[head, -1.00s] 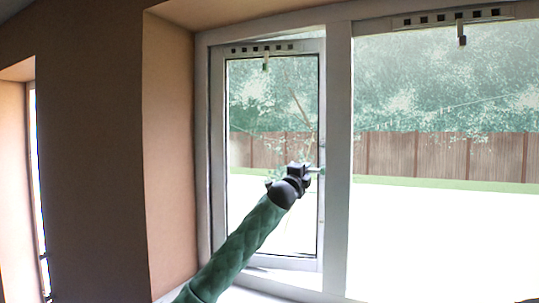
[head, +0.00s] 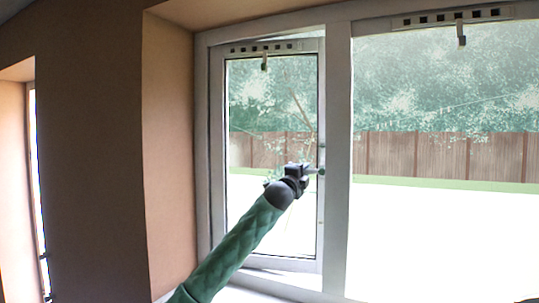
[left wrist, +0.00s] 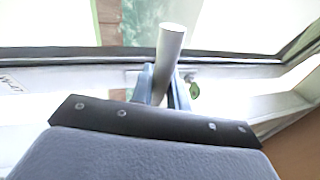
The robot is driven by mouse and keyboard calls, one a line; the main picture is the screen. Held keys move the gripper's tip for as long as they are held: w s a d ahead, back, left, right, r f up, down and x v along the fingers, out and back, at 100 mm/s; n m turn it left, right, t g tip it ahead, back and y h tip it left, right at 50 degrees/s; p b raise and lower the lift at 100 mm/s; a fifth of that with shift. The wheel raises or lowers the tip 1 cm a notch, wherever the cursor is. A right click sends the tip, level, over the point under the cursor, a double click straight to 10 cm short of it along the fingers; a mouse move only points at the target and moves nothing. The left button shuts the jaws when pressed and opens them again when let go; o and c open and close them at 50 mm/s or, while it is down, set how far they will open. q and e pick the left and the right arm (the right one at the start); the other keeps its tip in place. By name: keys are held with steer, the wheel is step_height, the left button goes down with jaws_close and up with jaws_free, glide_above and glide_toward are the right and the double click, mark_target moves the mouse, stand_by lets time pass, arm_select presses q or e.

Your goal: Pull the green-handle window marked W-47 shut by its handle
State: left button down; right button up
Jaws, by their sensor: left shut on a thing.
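The left window sash (head: 322,230) has a white frame and stands slightly ajar, at an angle to its fixed frame. A gap shows along its top and bottom. My left gripper (head: 310,170) is at the sash's right side, about mid-height, shut on the handle. In the left wrist view a pale round bar (left wrist: 170,45) stands between the two fingers (left wrist: 164,88). The jaws hide part of the handle, and I cannot read a W-47 mark. My right gripper is out of view.
A white mullion (head: 338,150) stands right beside the sash edge. A larger pane (head: 440,100) lies to its right, with a vent strip (head: 455,17) on top. The plaster reveal (head: 168,150) bounds the window on the left. The sill (head: 265,290) is below.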

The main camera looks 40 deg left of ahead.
arm_select(q)
steer(key=shift+s+d+m+h, duration=0.1)
steer(key=shift+s+m+h, duration=0.2)
steer(key=shift+s+h, duration=0.5)
steer(key=shift+s+d+m+h, duration=0.1)
steer(key=shift+s+m+h, duration=0.2)
steer(key=shift+s, duration=1)
steer(key=shift+s, duration=0.2)
steer(key=shift+s+m+h, duration=0.4)
steer(key=shift+s+h, duration=0.4)
steer(key=shift+s, duration=0.45)
steer(key=shift+s+m+h+b, duration=0.3)
steer(key=shift+s+h+b, duration=0.2)
steer(key=shift+s, duration=0.35)
steer(key=shift+c, duration=1)
jaws_free()
steer(key=shift+s, duration=0.1)
